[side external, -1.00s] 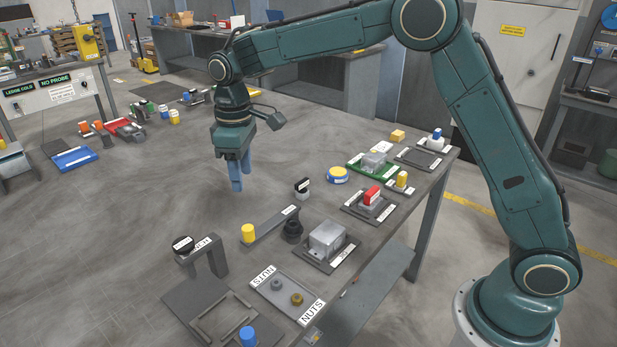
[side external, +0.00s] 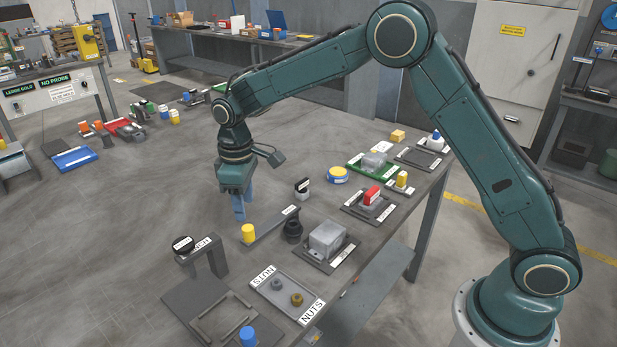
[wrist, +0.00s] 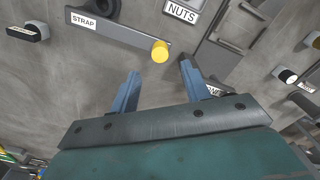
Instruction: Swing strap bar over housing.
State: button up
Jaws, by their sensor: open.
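The strap bar (side external: 272,224) is a flat grey bar with a yellow knob (side external: 248,233) at its left end and a label near its far end. In the wrist view the bar (wrist: 122,35) lies above the fingertips, with its yellow knob (wrist: 160,51) just beyond the gap between them. My gripper (side external: 240,216) has blue fingers pointing down, behind and slightly left of the knob in the side view. It is open and empty in the wrist view (wrist: 158,72). The housing (side external: 327,238) is a grey block on a dark labelled plate, right of the bar.
A dark stepped post (side external: 293,230) stands between the bar and housing. A black-capped piece (side external: 302,187) stands behind the bar. A bracket with a black knob (side external: 205,255) is at the left, and a nuts tray (side external: 270,280) at the front. Bench space behind my gripper is clear.

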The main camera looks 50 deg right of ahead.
aim_at(248, 228)
jog(key=shift+f, duration=3.35)
jog(key=shift+c, duration=0.2)
grip_shut()
